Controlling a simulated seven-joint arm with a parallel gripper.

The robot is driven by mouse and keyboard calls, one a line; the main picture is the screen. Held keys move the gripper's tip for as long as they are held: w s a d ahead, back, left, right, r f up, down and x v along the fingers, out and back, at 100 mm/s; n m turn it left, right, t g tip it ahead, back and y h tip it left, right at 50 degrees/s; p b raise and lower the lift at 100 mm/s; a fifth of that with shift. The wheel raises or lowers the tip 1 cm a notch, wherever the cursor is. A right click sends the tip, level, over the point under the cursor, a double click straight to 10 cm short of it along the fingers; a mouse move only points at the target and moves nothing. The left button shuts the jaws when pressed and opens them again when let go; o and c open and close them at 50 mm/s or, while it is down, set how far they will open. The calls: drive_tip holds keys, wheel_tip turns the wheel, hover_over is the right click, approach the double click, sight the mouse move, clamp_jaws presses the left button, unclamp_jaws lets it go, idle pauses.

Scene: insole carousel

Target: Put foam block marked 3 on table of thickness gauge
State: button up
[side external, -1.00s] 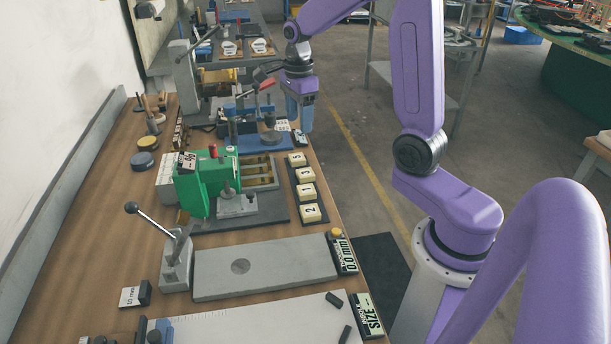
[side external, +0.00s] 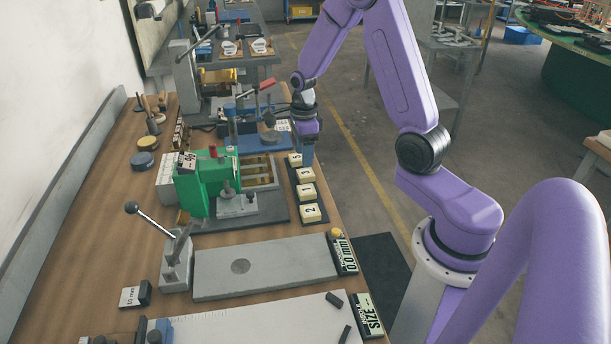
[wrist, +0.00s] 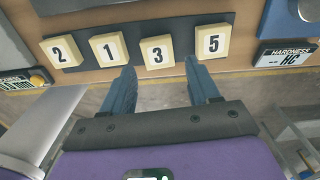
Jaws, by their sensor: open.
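The foam block marked 3 (wrist: 156,52) is a pale yellow square on a dark strip in the wrist view, third from the left. It also shows in the side view (side external: 305,175). My gripper (wrist: 159,65) is open and empty, its blue fingertips to the left and right of that block's near edge. In the side view my gripper (side external: 307,160) hangs over the far part of the strip. The plate is bare.
Blocks marked 2 (wrist: 61,51), 1 (wrist: 108,48) and 5 (wrist: 213,41) share the dark strip (wrist: 84,40). A green machine (side external: 205,187) stands left of the strip. A lever stand (side external: 176,265) adjoins the plate's left end. A hardness display (wrist: 286,54) lies right of block 5.

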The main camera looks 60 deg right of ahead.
sight(305, 172)
drive_tip(key=shift+s+f, duration=0.15)
drive_tip(key=shift+f, duration=1.35)
drive_tip(key=shift+s+f, duration=0.1)
drive_tip(key=shift+f, duration=1.35)
drive_tip(key=c, duration=0.9)
